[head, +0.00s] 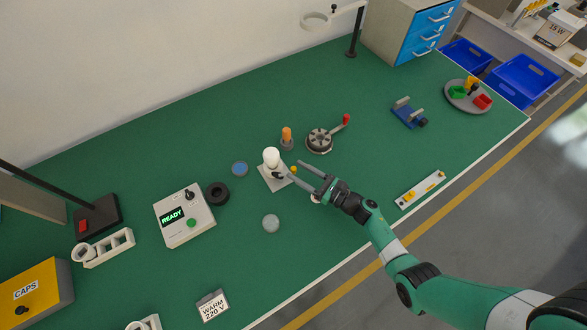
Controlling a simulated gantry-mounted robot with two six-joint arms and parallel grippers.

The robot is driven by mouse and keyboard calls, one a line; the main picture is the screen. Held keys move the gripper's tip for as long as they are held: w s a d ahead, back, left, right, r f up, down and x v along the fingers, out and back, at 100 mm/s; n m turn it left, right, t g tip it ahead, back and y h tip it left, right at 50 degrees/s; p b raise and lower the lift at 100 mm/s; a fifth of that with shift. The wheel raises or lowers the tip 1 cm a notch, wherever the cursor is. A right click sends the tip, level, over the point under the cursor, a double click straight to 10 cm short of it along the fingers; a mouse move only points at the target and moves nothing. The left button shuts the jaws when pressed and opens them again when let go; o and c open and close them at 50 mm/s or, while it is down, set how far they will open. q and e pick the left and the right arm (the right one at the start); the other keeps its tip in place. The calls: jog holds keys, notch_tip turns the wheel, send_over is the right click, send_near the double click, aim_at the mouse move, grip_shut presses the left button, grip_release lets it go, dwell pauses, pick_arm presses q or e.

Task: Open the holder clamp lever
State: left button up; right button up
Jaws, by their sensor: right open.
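A white bulb-shaped piece (271,157) stands upright on a small pale square base (267,180) near the middle of the green bench. A small yellow knob (294,169) shows at the right side of this base; it looks like the end of a lever, but its arm is mostly hidden. My right gripper (295,171) is open, with one finger on each side of the yellow knob in the picture. I cannot tell whether the fingers touch it. A dark round fixture (319,141) with a red-tipped lever (345,120) sits behind. My left gripper is out of view.
An orange-topped cylinder (287,138) stands close behind the base. A control box (184,217) reading READY, a black ring (217,193) and a grey disc (270,223) lie to the left and front.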

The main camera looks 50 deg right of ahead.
jog(key=shift+w+a, duration=0.2)
jog(key=shift+w, duration=1.1)
grip_shut()
